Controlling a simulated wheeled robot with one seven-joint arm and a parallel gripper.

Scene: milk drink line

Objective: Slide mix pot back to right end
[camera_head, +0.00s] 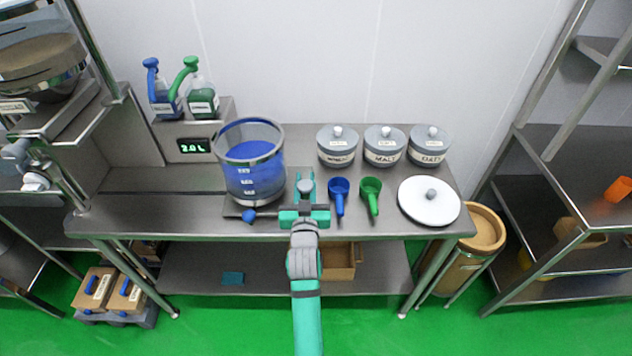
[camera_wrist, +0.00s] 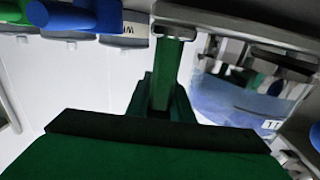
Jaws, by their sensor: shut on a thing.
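The mix pot (camera_head: 252,172) is a clear, grey-rimmed vessel with blue contents or walls and white labels. It stands upright on the steel bench, left of the middle, over a dark flat plate (camera_head: 232,205). A blue knob (camera_head: 249,215) sits at its front foot. My gripper (camera_head: 305,190) is at the pot's right side, shut on what seems to be its handle; the fingers hide most of the grip. In the wrist view, my green fingers (camera_wrist: 165,85) are close together, and part of the pot (camera_wrist: 235,100) shows at the right.
A blue scoop (camera_head: 339,190) and a green scoop (camera_head: 371,190) lie just right of my gripper. Grey lidded jars (camera_head: 337,150) stand behind them. A white round lid (camera_head: 425,208) lies at the bench's right end. A display (camera_head: 194,146) reading 2.0 L and bottles (camera_head: 202,100) are behind left.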

